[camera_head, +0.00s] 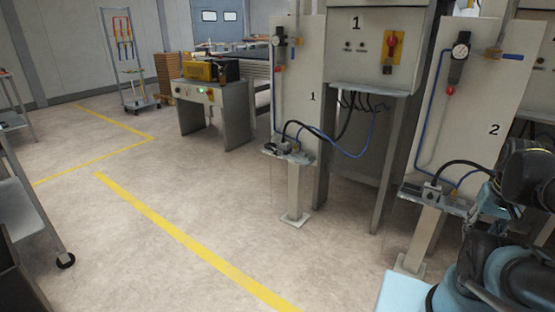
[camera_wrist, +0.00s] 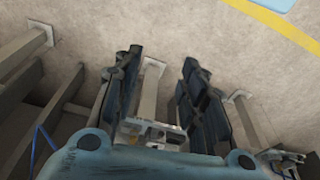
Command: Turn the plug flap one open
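In the head view, panel 1 (camera_head: 297,85) stands upright on a post. A small bracket shelf (camera_head: 290,156) at its foot carries a small plug box (camera_head: 288,146) with black and blue lines running to it. The flap itself is too small to make out, so I cannot tell whether it is open or shut. In the wrist view, my gripper (camera_wrist: 155,78) has its two dark fingers spread apart, with nothing seen held between them. A grey bracket with small fittings (camera_wrist: 152,132) and a post show beyond and between the fingers; which panel they belong to is unclear.
Panel 2 (camera_head: 478,105) has a similar shelf and plug box (camera_head: 431,193) at the right, near my arm. A control cabinet (camera_head: 372,45) stands between the panels. A grey console (camera_head: 215,110) is farther back.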

